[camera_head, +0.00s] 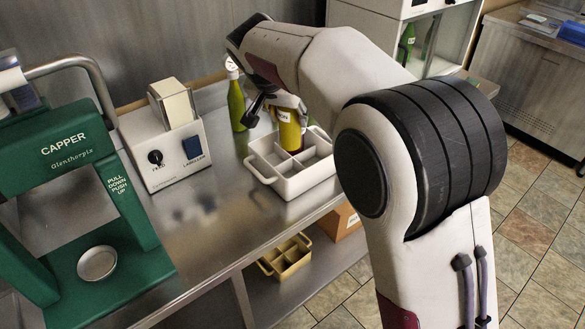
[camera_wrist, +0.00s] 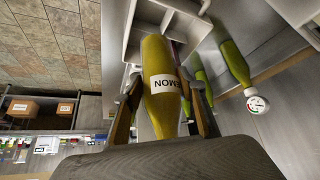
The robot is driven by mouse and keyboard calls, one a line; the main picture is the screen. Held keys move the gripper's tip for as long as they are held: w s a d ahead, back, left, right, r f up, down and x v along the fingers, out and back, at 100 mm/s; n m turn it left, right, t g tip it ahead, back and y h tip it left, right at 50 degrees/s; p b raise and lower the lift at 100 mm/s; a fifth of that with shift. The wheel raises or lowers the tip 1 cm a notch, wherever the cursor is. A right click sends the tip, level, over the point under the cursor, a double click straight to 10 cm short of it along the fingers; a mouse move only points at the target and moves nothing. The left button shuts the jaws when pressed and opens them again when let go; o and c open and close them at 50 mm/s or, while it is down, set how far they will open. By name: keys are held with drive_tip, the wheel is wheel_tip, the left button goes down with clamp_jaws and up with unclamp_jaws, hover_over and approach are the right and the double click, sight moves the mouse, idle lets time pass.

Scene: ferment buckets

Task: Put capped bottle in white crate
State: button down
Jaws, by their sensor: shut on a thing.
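My gripper (camera_head: 287,104) is shut on a yellow bottle (camera_head: 290,135) over the rear part of the white crate (camera_head: 300,184). In the wrist view, my gripper's fingers (camera_wrist: 161,88) press on both sides of the yellow bottle (camera_wrist: 156,58), whose white label shows "EMON". The bottle's top and any cap are hidden by my gripper. The crate has several compartments, and those in clear view look empty. Its wall (camera_wrist: 131,35) shows beside the bottle's base in the wrist view. I cannot tell how far the base reaches into a compartment.
A green bottle (camera_head: 237,104) with a round white top (camera_wrist: 257,104) stands behind the crate, left of my gripper. A labeller (camera_head: 165,145) and a green capper (camera_head: 70,180) stand to the left. A yellow crate (camera_head: 287,258) sits below. The counter front of the labeller is clear.

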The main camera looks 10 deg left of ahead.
sight(286, 148)
idle(0.4)
drive_tip(key=shift+f, duration=3.05)
drive_tip(key=shift+f, duration=1.85)
drive_tip(key=shift+f, duration=0.6)
drive_tip(key=c, duration=1.2)
unclamp_jaws()
drive_tip(key=shift+f, duration=0.1)
drive_tip(key=shift+c, duration=0.2)
drive_tip(key=shift+r, duration=0.2)
